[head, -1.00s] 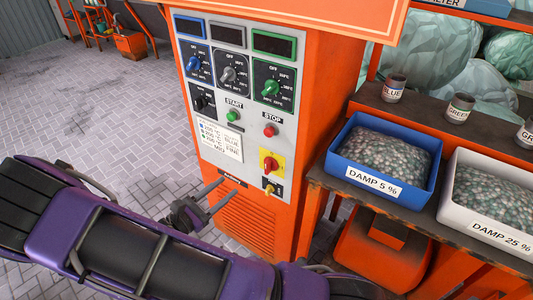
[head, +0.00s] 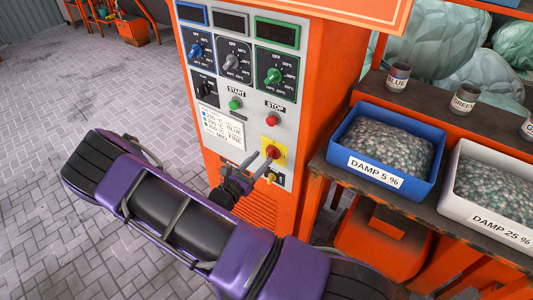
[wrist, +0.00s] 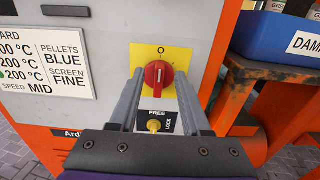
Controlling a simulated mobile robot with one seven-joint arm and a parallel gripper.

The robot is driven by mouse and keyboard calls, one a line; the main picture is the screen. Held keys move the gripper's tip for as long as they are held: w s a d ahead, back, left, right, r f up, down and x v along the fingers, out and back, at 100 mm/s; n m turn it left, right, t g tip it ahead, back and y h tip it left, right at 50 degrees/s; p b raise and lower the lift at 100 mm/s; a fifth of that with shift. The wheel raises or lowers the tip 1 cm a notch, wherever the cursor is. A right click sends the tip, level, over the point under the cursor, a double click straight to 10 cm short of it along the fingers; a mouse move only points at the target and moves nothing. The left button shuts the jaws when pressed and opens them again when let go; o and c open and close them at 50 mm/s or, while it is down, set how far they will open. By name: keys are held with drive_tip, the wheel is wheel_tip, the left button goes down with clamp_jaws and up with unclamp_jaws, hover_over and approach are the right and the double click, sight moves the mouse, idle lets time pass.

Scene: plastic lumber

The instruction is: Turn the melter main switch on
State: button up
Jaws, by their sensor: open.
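The main switch (head: 272,150) is a red rotary knob on a yellow plate, low on the white front panel of the orange cabinet. In the wrist view the knob (wrist: 158,72) stands upright, its white mark pointing up to the "O". My gripper (head: 262,160) is open in front of the panel. In the wrist view its two fingers reach forward on the left and right of the knob; I cannot tell if they touch it. A brass key-like knob (wrist: 154,125) marked FREE and LOCK sits just below, between the fingers.
Green start (head: 235,103) and red stop (head: 273,120) buttons and several dials sit higher on the panel. A settings card (wrist: 40,62) is on the left. A bench with a blue bin (head: 437,185) and a white bin (head: 455,205) stands close on the right.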

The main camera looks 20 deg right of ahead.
sight(268, 152)
drive_tip(key=shift+x, duration=1.9)
clamp_jaws()
